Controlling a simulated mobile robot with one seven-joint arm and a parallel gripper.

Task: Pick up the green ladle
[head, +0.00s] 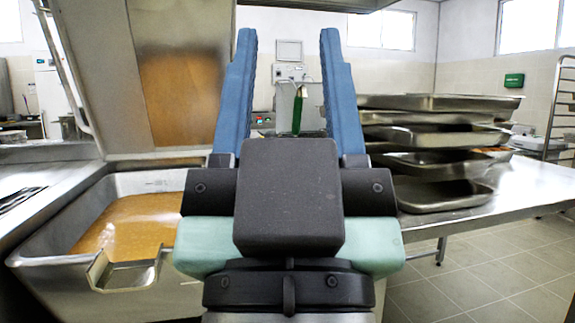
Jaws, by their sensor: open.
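A narrow green upright piece (297,112), which looks like the handle of the green ladle, shows beyond my gripper in the head view, in front of a pale grey unit. Its lower end is hidden behind my gripper, and no bowl is visible. My gripper (289,40) is open, with its two blue fingers pointing up and away. The green piece appears between the fingers in the picture, farther off. Nothing is held, and no contact shows.
A large tilting pan (50,260) with orange-brown liquid and a raised lid (100,60) is on the left. Several stacked steel trays (440,135) stand on a steel table (520,185) to the right. Tiled floor (490,270) is clear at the lower right.

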